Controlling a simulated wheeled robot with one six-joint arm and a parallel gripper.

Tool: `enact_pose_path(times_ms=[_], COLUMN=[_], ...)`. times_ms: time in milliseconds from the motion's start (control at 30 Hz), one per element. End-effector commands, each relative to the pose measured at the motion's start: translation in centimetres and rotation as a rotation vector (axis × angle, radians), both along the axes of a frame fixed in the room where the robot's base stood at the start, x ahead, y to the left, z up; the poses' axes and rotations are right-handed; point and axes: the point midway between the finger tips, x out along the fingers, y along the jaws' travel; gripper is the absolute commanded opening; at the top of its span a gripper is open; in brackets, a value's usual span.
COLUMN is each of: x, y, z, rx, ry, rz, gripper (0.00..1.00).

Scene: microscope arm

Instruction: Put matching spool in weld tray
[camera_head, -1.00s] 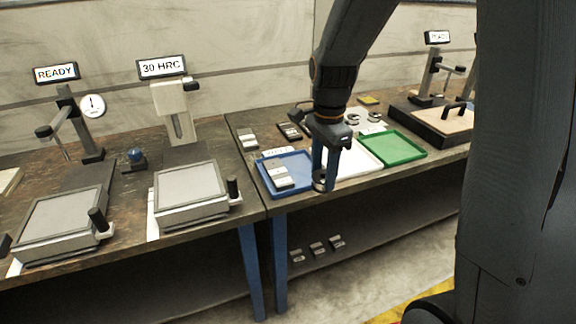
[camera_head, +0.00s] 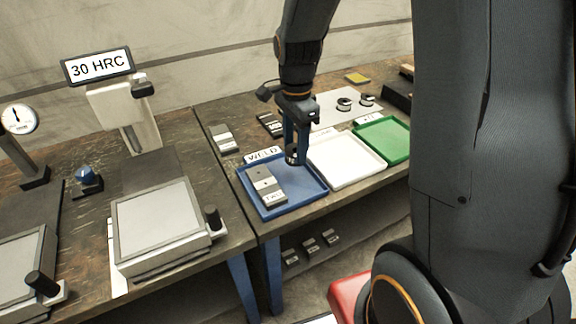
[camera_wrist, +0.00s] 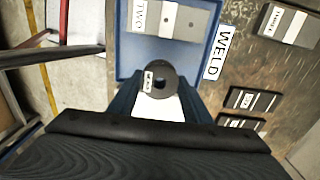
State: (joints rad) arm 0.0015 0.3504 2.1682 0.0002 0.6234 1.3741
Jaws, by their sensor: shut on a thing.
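My gripper (camera_head: 296,154) is shut on a dark round spool (camera_wrist: 158,80) with a centre hole and a small pale label that I cannot read surely. The spool also shows between the fingertips in the head view (camera_head: 291,153). My gripper holds it over the right part of the blue weld tray (camera_head: 283,211), near the white tray. The wrist view shows the spool at the blue tray's edge. A grey block labelled TWO (camera_head: 268,186) lies in the blue tray. The sign WELD (camera_head: 262,155) stands behind it. Two other spools (camera_head: 345,104) (camera_head: 367,100) rest on a pale sheet at the back.
A white tray (camera_head: 345,178) and a green tray (camera_head: 400,155) stand to the right. Blocks (camera_head: 224,138) (camera_head: 270,124) lie behind the blue tray. A 30 HRC tester (camera_head: 125,105) stands on the left bench. Several blocks (camera_head: 311,244) lie on the lower shelf.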

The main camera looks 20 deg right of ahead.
Motion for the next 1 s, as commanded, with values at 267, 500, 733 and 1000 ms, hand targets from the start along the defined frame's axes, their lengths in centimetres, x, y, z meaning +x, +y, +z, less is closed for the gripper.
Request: enact_pose_path(times_ms=[267, 500, 733, 1000], x=[0.0, -0.1, 0.0, 0.0], y=[0.0, 0.1, 0.1, 0.1], z=[-2.8, -5.9, -6.6, -7.0], rx=[0.0, 0.0, 0.0, 0.0], ry=[0.001, 0.002, -0.002, -0.001], rz=[0.0, 0.002, 0.002, 0.002], gripper=[0.18, 0.18, 0.18, 0.18])
